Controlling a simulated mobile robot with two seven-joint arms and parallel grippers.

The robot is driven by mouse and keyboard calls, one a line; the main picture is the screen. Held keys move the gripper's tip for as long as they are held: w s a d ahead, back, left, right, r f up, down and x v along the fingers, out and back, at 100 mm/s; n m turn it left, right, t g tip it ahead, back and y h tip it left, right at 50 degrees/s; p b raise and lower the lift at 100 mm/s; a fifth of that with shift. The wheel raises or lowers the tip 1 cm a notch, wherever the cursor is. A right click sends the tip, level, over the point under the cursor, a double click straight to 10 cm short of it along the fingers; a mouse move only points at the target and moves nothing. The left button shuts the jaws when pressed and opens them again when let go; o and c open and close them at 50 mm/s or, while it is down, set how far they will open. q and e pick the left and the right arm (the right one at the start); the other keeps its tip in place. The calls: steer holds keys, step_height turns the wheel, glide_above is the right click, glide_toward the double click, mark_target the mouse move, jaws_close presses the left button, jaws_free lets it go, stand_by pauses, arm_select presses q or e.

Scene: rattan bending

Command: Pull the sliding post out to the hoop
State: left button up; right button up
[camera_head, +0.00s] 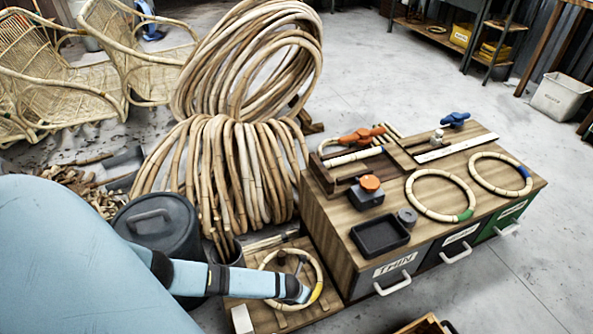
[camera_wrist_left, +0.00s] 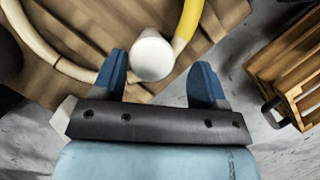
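A pale cane hoop with a yellow band (camera_head: 290,251) lies on a low wooden board at the lower middle of the head view. Its yellow part also shows in the left wrist view (camera_wrist_left: 188,18). The sliding post (camera_wrist_left: 152,54) shows there as a pale round top, overlapping the hoop's near edge; I cannot tell whether they touch. My left gripper (camera_wrist_left: 160,76) is open, its blue fingers on either side of the post, with a visible gap on the right. In the head view the left gripper (camera_head: 300,291) hides the post. My right gripper is not in view.
A wooden cabinet (camera_head: 325,235) with hoops, a black tray (camera_head: 380,235) and tools on top stands right of the board. Cane coils (camera_head: 220,170) and a dark lidded bin (camera_head: 155,225) stand behind and left. A wooden crate (camera_wrist_left: 290,70) is at the right.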

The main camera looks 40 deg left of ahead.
arm_select(q)
steer(key=shift+a, duration=0.2)
steer(key=shift+r, duration=0.25)
arm_select(e)
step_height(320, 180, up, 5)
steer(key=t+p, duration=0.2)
steer(key=p, duration=0.2)
arm_select(q)
steer(key=p+v, duration=0.3)
steer(key=v, duration=1)
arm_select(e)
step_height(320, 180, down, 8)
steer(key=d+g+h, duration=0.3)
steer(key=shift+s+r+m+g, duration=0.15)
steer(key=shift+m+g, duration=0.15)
arm_select(q)
steer(key=shift+s+r, duration=0.1)
steer(key=shift+r, duration=0.05)
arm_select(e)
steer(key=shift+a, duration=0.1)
arm_select(q)
steer(key=shift+d, duration=0.1)
